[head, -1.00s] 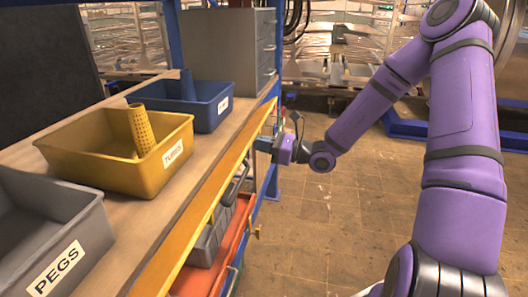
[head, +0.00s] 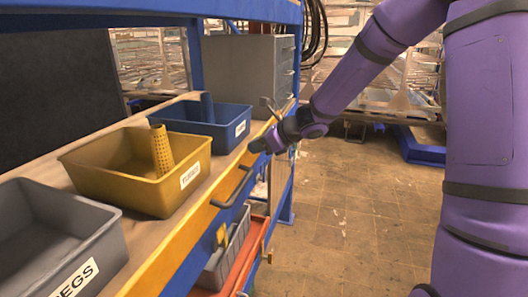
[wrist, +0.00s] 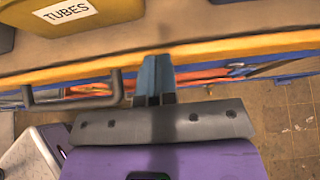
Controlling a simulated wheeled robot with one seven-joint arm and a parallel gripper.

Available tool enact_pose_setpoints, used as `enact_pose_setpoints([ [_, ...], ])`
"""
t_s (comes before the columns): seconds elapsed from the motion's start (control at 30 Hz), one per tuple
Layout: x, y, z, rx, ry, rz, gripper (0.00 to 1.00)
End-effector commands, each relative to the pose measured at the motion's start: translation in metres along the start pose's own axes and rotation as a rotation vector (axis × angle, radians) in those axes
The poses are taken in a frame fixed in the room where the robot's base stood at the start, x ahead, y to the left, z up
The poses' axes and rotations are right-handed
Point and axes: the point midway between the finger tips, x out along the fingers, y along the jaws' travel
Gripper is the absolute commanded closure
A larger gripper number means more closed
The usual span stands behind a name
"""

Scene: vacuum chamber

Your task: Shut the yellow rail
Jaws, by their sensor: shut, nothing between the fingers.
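The yellow rail (head: 190,240) runs along the front edge of the workbench, with a dark bar handle (head: 232,188) on its face. In the wrist view the rail (wrist: 225,50) crosses the upper part of the picture, and the handle (wrist: 72,98) is left of my fingers. My gripper (head: 257,146) is shut and empty at the rail's far part, beyond the handle. In the wrist view its blue fingers (wrist: 155,62) point at the rail and overlap its lower edge; I cannot tell whether they touch it.
On the bench stand a yellow TUBES bin (head: 110,185) with a perforated yellow tube, a blue bin (head: 190,119) and a grey PEGS bin (head: 60,225). A grey drawer cabinet (head: 240,70) is behind. Grey and orange bins sit below. Floor to the right is open.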

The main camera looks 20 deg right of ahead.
Motion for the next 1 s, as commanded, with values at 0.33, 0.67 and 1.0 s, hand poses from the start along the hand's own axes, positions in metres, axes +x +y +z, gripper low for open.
enact_pose_setpoints([
  [0.33,0.013,0.000,0.015,0.000,-0.002,0.000,1.00],
  [0.67,0.016,-0.001,0.018,0.001,-0.002,-0.001,1.00],
  [1.0,0.016,-0.001,0.018,0.001,-0.003,-0.001,1.00],
])
